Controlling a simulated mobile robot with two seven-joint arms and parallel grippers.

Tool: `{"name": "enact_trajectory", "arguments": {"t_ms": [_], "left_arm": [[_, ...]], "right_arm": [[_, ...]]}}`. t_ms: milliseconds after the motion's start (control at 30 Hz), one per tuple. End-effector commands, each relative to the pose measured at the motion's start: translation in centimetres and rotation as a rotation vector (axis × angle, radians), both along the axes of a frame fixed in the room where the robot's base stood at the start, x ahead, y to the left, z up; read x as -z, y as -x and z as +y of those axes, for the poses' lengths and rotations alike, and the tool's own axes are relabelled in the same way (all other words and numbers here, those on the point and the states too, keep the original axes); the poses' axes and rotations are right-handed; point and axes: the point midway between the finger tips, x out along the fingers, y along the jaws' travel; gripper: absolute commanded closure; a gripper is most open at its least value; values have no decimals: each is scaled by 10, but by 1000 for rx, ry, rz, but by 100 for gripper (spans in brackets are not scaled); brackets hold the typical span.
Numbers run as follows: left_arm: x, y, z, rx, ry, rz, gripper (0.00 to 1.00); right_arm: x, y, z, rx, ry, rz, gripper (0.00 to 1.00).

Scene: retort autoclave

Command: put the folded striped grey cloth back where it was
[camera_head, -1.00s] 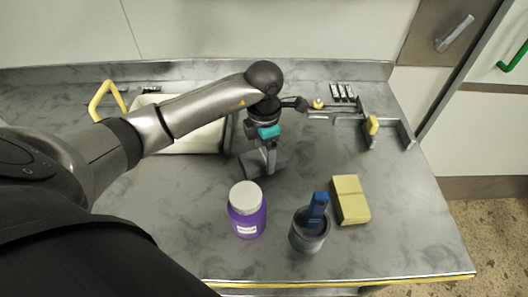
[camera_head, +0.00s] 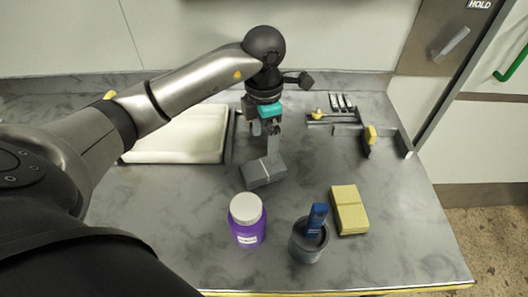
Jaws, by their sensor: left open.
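The folded grey cloth (camera_head: 258,176), with a light stripe across it, lies on the grey worktop near the middle of the view. My left gripper (camera_head: 273,155) comes down from above at the cloth's far side and is open. Its fingertips are close over the cloth or just behind it; I cannot tell whether they touch it. My right gripper is not in view.
A white tray (camera_head: 180,136) is at left, a grey rack with yellow parts (camera_head: 365,132) at right. The right front worktop is clear.

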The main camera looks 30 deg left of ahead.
Motion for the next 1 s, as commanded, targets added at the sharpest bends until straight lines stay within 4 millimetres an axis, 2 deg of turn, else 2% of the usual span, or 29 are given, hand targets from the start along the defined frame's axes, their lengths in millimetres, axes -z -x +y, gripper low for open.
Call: {"name": "enact_trajectory", "arguments": {"t_ms": [33,200,833,1000], "left_arm": [[-11,-1,0,1,0,-3,0],[-30,0,0,0,0,-1,0],[-35,0,0,0,0,1,0],[-52,0,0,0,0,1,0]], "right_arm": [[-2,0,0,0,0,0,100],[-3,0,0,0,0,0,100],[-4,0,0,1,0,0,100],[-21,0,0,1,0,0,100]]}}
